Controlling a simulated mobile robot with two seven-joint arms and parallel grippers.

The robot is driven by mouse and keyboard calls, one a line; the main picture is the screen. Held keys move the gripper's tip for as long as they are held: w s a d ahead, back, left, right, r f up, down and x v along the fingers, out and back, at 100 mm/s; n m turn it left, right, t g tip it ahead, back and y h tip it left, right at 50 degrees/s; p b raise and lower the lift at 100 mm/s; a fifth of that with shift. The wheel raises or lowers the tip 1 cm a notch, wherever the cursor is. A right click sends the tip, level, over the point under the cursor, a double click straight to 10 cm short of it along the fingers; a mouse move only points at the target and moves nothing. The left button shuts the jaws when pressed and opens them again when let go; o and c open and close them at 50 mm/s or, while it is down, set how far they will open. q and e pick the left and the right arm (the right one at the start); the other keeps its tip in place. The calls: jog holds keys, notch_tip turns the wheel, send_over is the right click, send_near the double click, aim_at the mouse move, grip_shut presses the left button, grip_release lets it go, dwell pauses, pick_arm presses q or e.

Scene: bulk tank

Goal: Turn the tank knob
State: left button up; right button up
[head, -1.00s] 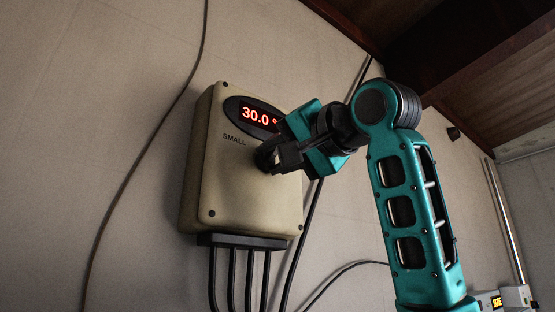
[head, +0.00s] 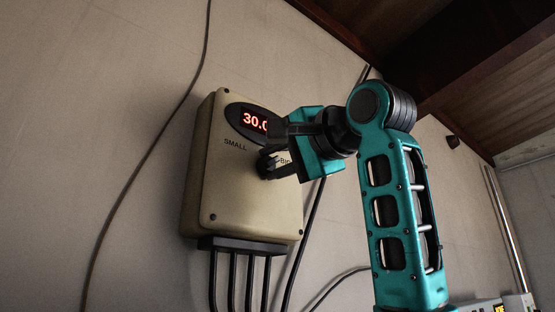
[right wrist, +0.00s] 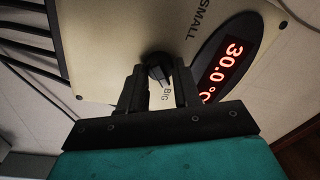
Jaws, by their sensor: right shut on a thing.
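The tank knob (right wrist: 158,68) is small, round and black, on the front of a beige control box (head: 225,185) on the wall. It sits between the labels SMALL and BIG. My right gripper (head: 272,150) is at the box front, with one finger on each side of the knob in the right wrist view (right wrist: 160,76). It is shut on the knob. In the head view the fingers largely hide the knob. A red display (right wrist: 220,70) above it reads 30.0 °C; the gripper covers its right part in the head view. My left gripper is not in view.
Several black cables (head: 238,280) hang from the bottom of the box. A loose cable (head: 150,150) runs down the wall at left. Wooden beams (head: 450,70) are at the upper right.

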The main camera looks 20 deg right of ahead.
jog(key=o, duration=1.1)
jog(key=shift+c, duration=0.2)
jog(key=shift+s, duration=0.1)
jog(key=shift+s+d, duration=0.15)
jog(key=shift+s, duration=0.15)
pick_arm(q)
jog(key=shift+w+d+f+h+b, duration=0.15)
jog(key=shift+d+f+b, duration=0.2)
jog(key=shift+b, duration=0.35)
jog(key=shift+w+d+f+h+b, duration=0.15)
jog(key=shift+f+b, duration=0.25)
jog(key=shift+b, duration=0.3)
pick_arm(e)
jog(key=v, duration=1.2)
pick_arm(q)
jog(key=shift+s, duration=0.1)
pick_arm(e)
jog(key=shift+s, duration=0.1)
